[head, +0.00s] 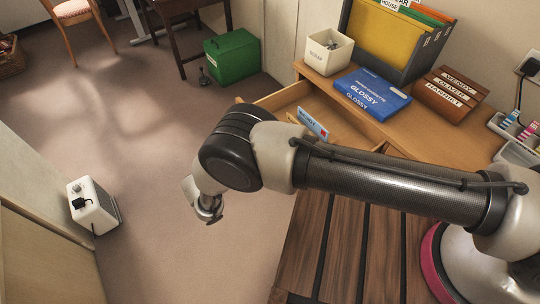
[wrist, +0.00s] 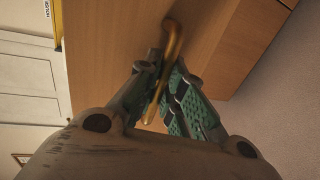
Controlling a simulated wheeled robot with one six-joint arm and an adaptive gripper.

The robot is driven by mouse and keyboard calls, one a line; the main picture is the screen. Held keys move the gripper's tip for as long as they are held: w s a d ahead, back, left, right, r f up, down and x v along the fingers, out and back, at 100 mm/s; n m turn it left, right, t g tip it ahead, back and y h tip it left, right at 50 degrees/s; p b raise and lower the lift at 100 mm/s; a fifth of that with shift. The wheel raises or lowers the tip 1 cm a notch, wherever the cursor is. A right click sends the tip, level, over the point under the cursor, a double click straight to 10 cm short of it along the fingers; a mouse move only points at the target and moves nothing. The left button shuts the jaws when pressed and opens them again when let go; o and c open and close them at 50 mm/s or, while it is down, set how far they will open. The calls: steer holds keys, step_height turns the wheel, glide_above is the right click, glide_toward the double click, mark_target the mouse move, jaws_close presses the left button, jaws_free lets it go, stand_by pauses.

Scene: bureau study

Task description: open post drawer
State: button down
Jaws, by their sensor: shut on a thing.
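The post drawer (head: 284,97) is a light wood drawer under the desk top. In the head view it is pulled out, with its inside partly showing. A blue and white card (head: 312,124) stands up in it. The brass handle (wrist: 173,40) crosses the wooden front (wrist: 105,50) in the wrist view. My gripper (wrist: 163,76) has its green-padded fingers on both sides of the handle and is shut on it. In the head view my arm hides the drawer front, the handle and the fingers.
On the desk top (head: 440,135) stand a white scrap box (head: 328,52), a blue Glossy box (head: 372,93), a file holder (head: 385,35) and a brown labelled box (head: 450,92). A green box (head: 232,57) and a white heater (head: 92,205) stand on the floor. The carpet left of the drawer is clear.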

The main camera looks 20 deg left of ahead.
steer(key=shift+s+a, duration=0.2)
steer(key=shift+s, duration=0.05)
steer(key=c, duration=1.5)
jaws_free()
steer(key=shift+a, duration=0.1)
steer(key=v, duration=1.1)
steer(key=shift+s+a, duration=0.2)
steer(key=shift+s, duration=0.2)
